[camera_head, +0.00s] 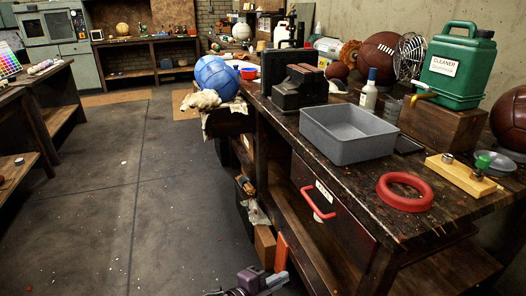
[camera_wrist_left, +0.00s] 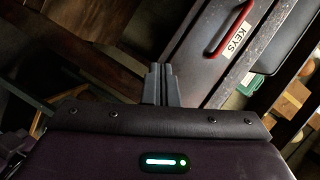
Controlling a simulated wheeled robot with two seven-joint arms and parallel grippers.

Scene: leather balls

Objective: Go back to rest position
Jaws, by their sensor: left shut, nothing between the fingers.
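My left gripper (camera_head: 250,281) shows only partly at the bottom edge of the head view, low beside the workbench and over the floor. In the left wrist view its two grey fingers (camera_wrist_left: 160,84) are together with nothing between them. The dark drawer (camera_wrist_left: 205,48) with a red handle and a KEYS label is beyond the fingers, up and to the right. The same drawer (camera_head: 334,222) shows shut in the front of the bench in the head view. My right gripper is in neither view.
The workbench (camera_head: 330,176) fills the right side, its top holding a grey bin (camera_head: 345,139), a red ring (camera_head: 404,191) and a green cleaner can (camera_head: 459,70). A blue ball (camera_head: 216,77) is at its far end. The floor (camera_head: 125,200) to the left is mostly clear.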

